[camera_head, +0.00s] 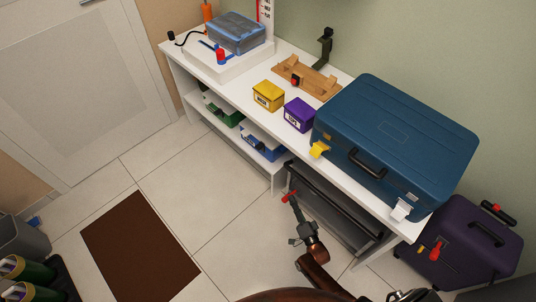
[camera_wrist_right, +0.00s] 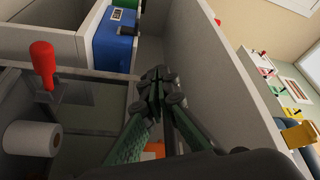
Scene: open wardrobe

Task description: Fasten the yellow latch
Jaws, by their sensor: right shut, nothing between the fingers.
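The yellow latch (camera_head: 319,149) is on the left front corner of the blue suitcase (camera_head: 400,125), which lies on the white bench. It looks tilted out from the case; its exact state is too small to tell. A white latch (camera_head: 401,211) hangs at the case's right front corner. My right gripper (camera_head: 294,203) is shut and empty, below and left of the yellow latch, in front of the bench. Its closed fingers also show in the right wrist view (camera_wrist_right: 160,84). My left gripper is not in view.
A red handle (camera_head: 288,196) is close to my right gripper, beside a dark glass-sided unit (camera_head: 335,205) under the bench (camera_head: 225,90). Yellow (camera_head: 268,96) and purple (camera_head: 299,115) boxes stand left of the case. A purple suitcase (camera_head: 465,240) is on the floor at right.

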